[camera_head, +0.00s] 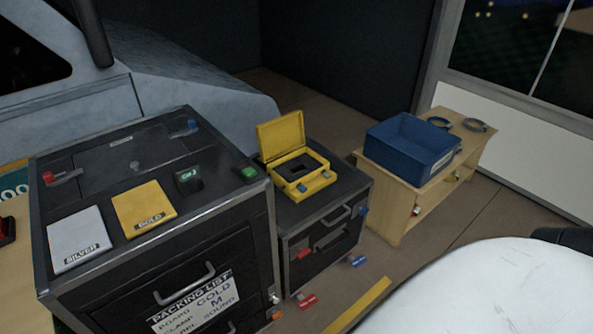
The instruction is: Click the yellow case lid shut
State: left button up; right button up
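A small yellow case (318,186) sits on top of a black flight case in the middle of the view. Its lid (281,136) stands open, raised at the back of the case. The case holds a dark lining with a hollow, and I see nothing in the hollow. Neither of my grippers can be seen in this view.
The black flight case (345,207) has free top space around the yellow case. A taller black case (108,192) stands left, bearing silver and gold cards. A blue bin (393,164) and cable loops sit on a wooden cabinet (388,206) at right. Small red and blue pieces lie on the floor.

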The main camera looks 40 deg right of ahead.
aim_at(277, 137)
jog(key=z, duration=2.15)
jog(key=i, duration=1)
jog(key=z, duration=0.5)
jog(key=i, duration=1.15)
jog(key=u, duration=0.65)
